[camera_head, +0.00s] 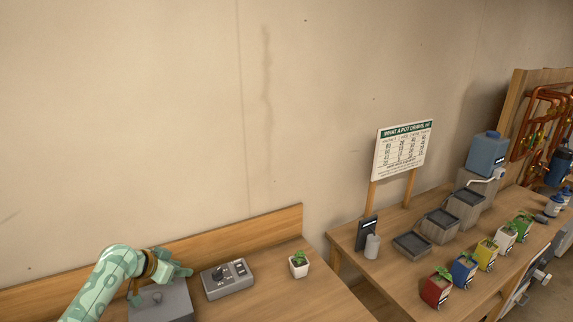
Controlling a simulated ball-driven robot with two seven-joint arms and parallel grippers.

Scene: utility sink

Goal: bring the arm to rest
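My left arm comes in at the bottom left, and my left gripper (178,270) is over a grey box (162,303) on the near wooden table. The gripper is small in the picture and I cannot tell whether its fingers are open or shut, or whether they touch the box. My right gripper is not in view.
The near table (277,297) also bears a grey device with a dial (228,279) and a white potted plant (299,264). The right table holds stepped grey trays (440,224), several coloured plant pots (464,269), a blue tank (487,153) and a sign (402,151). A gap separates the tables.

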